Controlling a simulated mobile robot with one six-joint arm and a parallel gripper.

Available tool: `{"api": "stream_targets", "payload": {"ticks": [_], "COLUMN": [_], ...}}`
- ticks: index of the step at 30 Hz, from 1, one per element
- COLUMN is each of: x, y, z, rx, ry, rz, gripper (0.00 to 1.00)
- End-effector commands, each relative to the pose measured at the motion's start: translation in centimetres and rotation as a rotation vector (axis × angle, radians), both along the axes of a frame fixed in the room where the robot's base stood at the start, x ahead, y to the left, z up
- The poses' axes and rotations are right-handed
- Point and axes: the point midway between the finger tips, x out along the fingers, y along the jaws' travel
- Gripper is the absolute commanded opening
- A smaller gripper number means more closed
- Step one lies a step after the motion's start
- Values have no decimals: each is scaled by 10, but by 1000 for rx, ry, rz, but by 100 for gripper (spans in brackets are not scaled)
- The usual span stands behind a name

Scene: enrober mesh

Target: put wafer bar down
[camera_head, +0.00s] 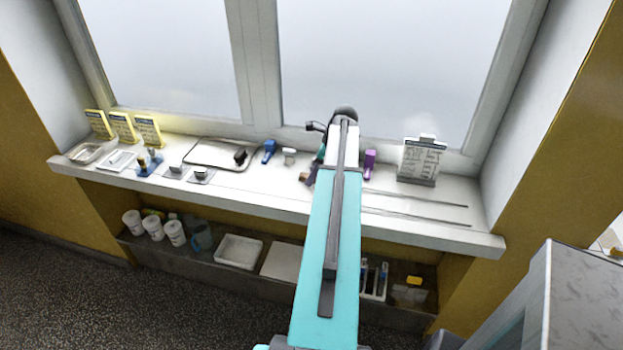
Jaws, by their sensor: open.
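My arm reaches away from me over the white window sill (250,190), and its teal and white links hide the middle of the sill. The end of the arm with my gripper (314,172) shows only in part, just left of the arm, low over the sill. My gripper is open. A small brown piece (304,178), perhaps the wafer bar, is beside the fingers on the sill. It is too small to tell whether it touches them. A dark block (240,155) sits at the right end of a metal tray (205,163) farther left.
Yellow cards (122,127), small trays (84,153) and a blue holder (148,164) stand at the left. A blue item (269,150), a purple item (369,164) and a clipboard (420,160) stand at the back. Long rods (415,216) lie at right. A lower shelf (270,262) holds cups and trays.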

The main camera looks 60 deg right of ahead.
Motion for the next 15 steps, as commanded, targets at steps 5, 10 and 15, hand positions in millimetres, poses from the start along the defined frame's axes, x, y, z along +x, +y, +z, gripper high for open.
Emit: {"api": "stream_targets", "payload": {"ticks": [5, 10, 15], "x": [0, 0, 0], "y": [0, 0, 0], "z": [0, 0, 0], "rx": [0, 0, 0], "ry": [0, 0, 0], "rz": [0, 0, 1], "gripper": [44, 15, 10]}}
